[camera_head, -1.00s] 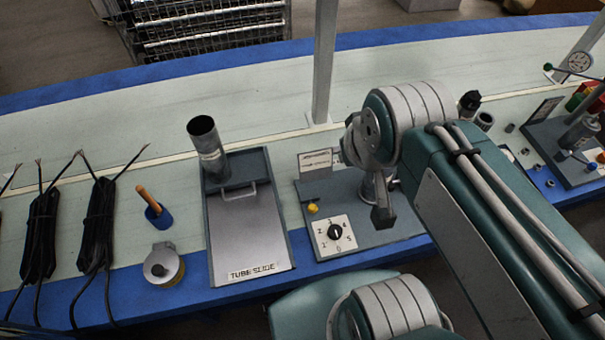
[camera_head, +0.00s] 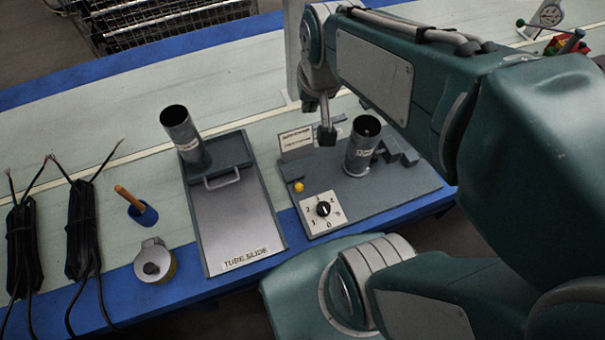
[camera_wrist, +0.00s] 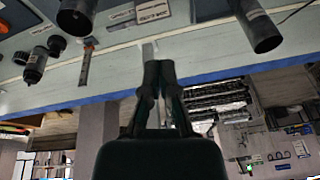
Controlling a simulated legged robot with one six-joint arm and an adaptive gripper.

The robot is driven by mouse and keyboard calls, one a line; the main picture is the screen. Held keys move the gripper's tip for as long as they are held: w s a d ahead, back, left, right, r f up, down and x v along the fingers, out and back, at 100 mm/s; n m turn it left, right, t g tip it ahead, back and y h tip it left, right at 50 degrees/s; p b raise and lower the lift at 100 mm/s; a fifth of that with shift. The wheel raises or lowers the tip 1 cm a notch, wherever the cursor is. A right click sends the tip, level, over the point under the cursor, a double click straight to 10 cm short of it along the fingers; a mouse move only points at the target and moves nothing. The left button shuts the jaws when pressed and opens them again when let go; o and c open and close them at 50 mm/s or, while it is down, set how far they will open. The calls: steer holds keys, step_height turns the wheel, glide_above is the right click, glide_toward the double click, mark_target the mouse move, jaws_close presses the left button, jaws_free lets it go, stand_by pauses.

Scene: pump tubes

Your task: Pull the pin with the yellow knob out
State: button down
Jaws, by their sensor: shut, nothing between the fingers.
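The yellow knob (camera_head: 298,187) is a small round knob at the left edge of the dark grey pump station (camera_head: 370,205), just above the white dial plate (camera_head: 335,216). The pin's shaft is hidden. My gripper (camera_head: 327,136) is at the back of the station, beyond the knob and to its right, beside the upright metal tube (camera_head: 361,150). It is apart from the knob. In the wrist view my gripper (camera_wrist: 158,70) has its fingertips together with nothing between them. I cannot make out the knob in that view.
A grey tube slide (camera_head: 235,215) with a metal tube (camera_head: 184,138) stands left of the station. An orange-handled tool in a blue holder (camera_head: 145,216), a round tin (camera_head: 156,265) and black cables (camera_head: 80,235) lie further left. A post stands behind the station.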

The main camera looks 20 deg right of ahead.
steer(key=w+d+f+m+g, duration=0.1)
steer(key=w+f+m, duration=0.1)
steer(key=f, duration=0.7)
steer(key=w+d+f+m+g+y, duration=0.1)
steer(key=w+d+f+m+g, duration=0.1)
steer(key=w+f, duration=0.3)
steer(key=w+d+f+m+g, duration=0.2)
steer(key=w+f, duration=0.1)
steer(key=f, duration=1)
steer(key=shift+w+d+m, duration=0.15)
steer(key=shift+d+m, duration=0.05)
steer(key=shift+m, duration=0.2)
glide_toward(296, 181)
steer(key=shift+y, duration=0.3)
steer(key=d+f, duration=0.1)
steer(key=f, duration=0.1)
steer(key=d+f, duration=0.1)
steer(key=f, duration=0.1)
steer(key=w+d+f, duration=0.1)
steer(key=f, duration=0.1)
steer(key=shift+d, duration=0.3)
steer(key=shift+s+a+f, duration=0.3)
steer(key=shift+s+a, duration=0.3)
steer(key=shift+a, duration=0.05)
steer(key=shift+s+a+f, duration=0.35)
steer(key=shift+s+a, duration=0.25)
steer(key=shift+s, duration=0.1)
